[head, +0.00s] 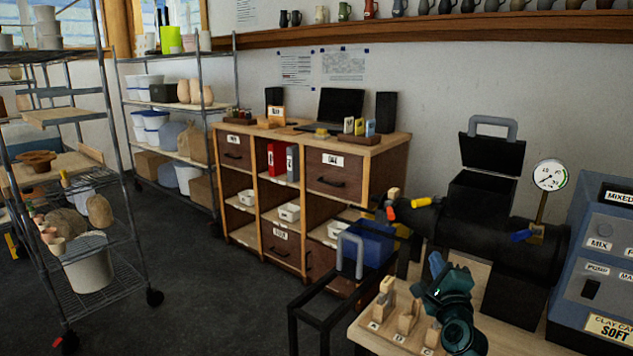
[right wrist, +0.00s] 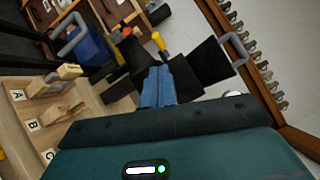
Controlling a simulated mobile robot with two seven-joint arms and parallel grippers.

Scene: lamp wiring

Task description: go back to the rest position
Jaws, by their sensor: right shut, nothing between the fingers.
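My right gripper (head: 436,264) is at the lower right of the head view, at the end of my teal arm. Its blue fingers also show in the right wrist view (right wrist: 158,88), closed together with nothing between them. It appears above or beside a wooden bench (head: 365,333) that carries wooden pieces (head: 383,302) with letter labels. In the right wrist view the labels read A, B and C. My left gripper is in neither view.
A black machine (head: 520,245) with a lidded hopper and a gauge (head: 550,175) stands right of the gripper, beside a blue-grey control box (head: 590,270). A blue bin (head: 372,247) sits behind the bench. A wooden cabinet (head: 310,158) and wire shelves (head: 120,245) stand farther left. Dark floor (head: 205,290) between is clear.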

